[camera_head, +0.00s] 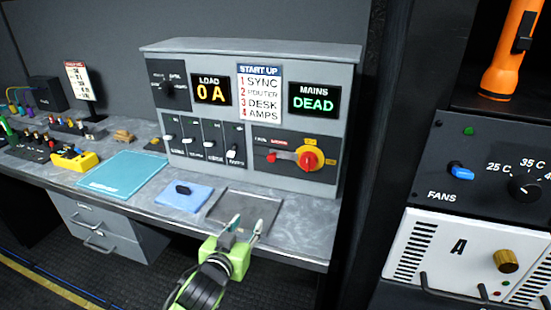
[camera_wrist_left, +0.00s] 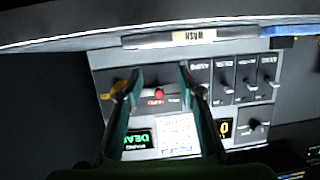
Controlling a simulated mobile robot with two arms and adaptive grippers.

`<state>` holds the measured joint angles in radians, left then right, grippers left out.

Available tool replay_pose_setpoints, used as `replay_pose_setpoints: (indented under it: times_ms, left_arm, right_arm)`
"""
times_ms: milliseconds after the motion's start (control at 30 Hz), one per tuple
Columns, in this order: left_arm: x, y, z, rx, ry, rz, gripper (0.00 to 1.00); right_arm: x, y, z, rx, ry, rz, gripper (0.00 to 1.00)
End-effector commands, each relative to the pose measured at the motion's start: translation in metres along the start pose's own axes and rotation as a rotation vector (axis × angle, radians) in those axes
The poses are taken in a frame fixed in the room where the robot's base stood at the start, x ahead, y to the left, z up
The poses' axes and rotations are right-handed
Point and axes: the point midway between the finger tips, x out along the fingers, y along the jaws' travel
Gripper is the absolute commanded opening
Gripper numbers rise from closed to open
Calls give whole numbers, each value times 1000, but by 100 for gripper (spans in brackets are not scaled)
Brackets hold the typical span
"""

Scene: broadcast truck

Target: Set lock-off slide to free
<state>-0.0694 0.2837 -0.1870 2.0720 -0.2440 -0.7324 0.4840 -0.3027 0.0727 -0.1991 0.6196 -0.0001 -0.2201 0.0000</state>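The grey control panel (camera_head: 352,110) stands on the bench. The lock-off slide, a small red knob (camera_head: 272,156), sits at the left of a dark plate low on its right side. Beside it is a red rotary switch (camera_head: 309,160) on a yellow disc. My left gripper (camera_head: 248,224) is open and empty in front of the panel, over the bench's front edge. In the left wrist view, which is upside down, my gripper (camera_wrist_left: 160,75) has the red slide knob (camera_wrist_left: 159,94) showing between its fingers, apart from both. The yellow disc (camera_wrist_left: 119,88) is partly hidden by one finger. My right gripper is out of view.
The MAINS display (camera_head: 314,99) reads DEAD and the LOAD display (camera_head: 211,92) reads 0 A. Several breaker levers (camera_head: 205,142) stand left of the dark plate. A dark grey tray (camera_head: 243,209) and a blue pad (camera_head: 184,197) lie on the bench. An equipment rack (camera_head: 470,215) stands at right.

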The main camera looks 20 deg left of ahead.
Motion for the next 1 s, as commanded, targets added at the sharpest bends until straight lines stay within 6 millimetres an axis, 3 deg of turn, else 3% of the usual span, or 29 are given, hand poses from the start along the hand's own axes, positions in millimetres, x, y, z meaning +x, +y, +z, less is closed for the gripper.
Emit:
replay_pose_setpoints:
  times_ms: [33,133,300,533,1000]
  left_arm:
    - [8,-1,-21,0,58,7,35]
    - [20,1,-56,-8,161,31,35]
    - [28,5,-94,-15,269,66,35]
    - [46,7,-104,-17,284,71,35]
    - [121,12,-125,-16,282,70,35]
  right_arm:
    - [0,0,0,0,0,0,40]
    - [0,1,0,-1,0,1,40]
    - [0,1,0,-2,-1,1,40]
    - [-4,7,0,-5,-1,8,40]
    - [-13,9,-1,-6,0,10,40]
